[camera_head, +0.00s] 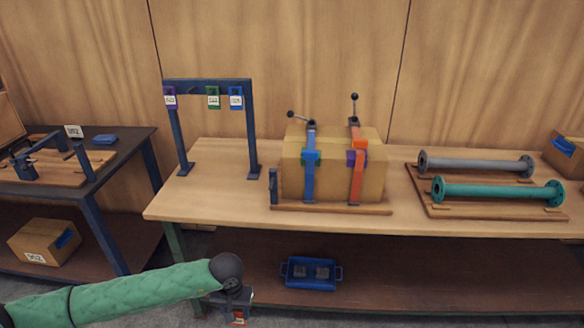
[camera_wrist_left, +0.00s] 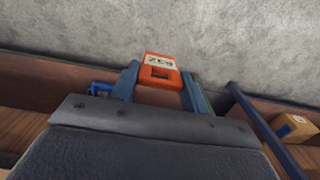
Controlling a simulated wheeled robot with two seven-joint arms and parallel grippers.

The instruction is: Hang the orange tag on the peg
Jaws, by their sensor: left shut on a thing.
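The orange tag (camera_wrist_left: 160,64) with a white label and a slot is held between the two fingers of my left gripper (camera_wrist_left: 160,78) in the left wrist view. In the head view my left gripper (camera_head: 234,306) is low, in front of the table's front edge, and only a little of the tag shows at its tip. A dark blue rack (camera_head: 207,83) stands at the left of the table. Purple (camera_head: 170,97), green (camera_head: 213,97) and blue (camera_head: 236,97) tags hang from its bar, with a gap between purple and green. The pegs are too small to make out clearly. My right gripper is not in view.
A strapped cardboard box (camera_head: 333,168) stands right of the rack. Grey (camera_head: 475,163) and green (camera_head: 500,191) flanged pipes lie on a board at the right. A blue tray (camera_head: 311,274) is on the lower shelf. A dark side table (camera_head: 110,165) stands at the left.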

